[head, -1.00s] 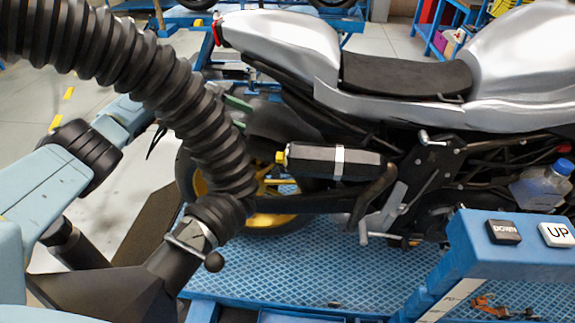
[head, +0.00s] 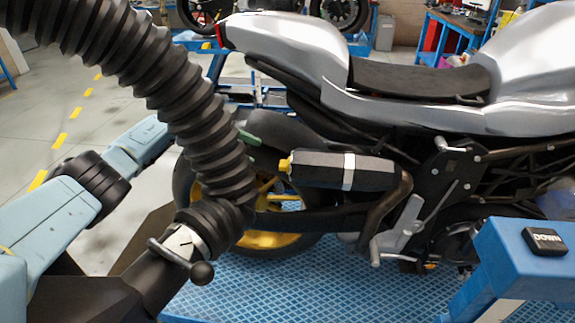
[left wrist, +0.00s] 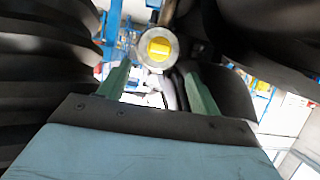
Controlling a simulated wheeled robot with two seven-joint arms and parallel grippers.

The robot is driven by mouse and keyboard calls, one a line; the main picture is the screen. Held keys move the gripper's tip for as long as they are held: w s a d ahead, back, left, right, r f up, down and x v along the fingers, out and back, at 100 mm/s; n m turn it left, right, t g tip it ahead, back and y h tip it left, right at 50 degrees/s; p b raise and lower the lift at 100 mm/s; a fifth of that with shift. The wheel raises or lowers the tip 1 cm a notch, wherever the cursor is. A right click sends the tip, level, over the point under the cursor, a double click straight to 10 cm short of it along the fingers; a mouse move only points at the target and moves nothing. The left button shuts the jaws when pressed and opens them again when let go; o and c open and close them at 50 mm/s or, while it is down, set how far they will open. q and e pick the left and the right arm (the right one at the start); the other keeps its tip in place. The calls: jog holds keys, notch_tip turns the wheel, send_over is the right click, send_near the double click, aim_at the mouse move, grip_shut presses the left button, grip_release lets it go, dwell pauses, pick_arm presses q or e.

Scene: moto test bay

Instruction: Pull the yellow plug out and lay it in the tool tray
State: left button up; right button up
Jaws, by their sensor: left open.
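The yellow plug (head: 285,165) sits in the left end of the dark exhaust silencer (head: 325,170) on the motorcycle's side. In the left wrist view the plug (left wrist: 159,48) shows end-on inside a pale metal ring, ahead of and between the finger directions. My left gripper (head: 249,139) is mostly hidden behind the ribbed hose in the head view; a green finger shows left of and above the plug, apart from it. In the left wrist view its two green fingers (left wrist: 158,82) are spread, with nothing held. I cannot make out the tool tray. My right gripper is not in view.
A thick black ribbed hose (head: 180,90) crosses the left side in front of my left arm. The silver motorcycle (head: 400,100) stands on a blue lift platform (head: 300,290). A blue post with a DOWN button (head: 545,241) is at the lower right.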

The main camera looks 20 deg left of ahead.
aim_at(285, 165)
pick_arm(q)
jog(key=x, duration=0.8)
jog(key=shift+d, duration=0.35)
jog(key=shift+f, duration=0.15)
jog(key=shift+p, duration=0.35)
dwell(0.7)
jog(key=c, duration=1.3)
jog(key=shift+s+a+b, duration=0.25)
jog(key=shift+a+b, duration=0.05)
jog(key=shift+a, duration=0.65)
jog(key=shift+s+a+b, duration=0.25)
jog(key=shift+a+b, duration=0.1)
jog(key=shift+a, duration=0.65)
jog(key=shift+s+a+b, duration=0.25)
jog(key=shift+a+b, duration=0.05)
jog(key=shift+a, duration=0.65)
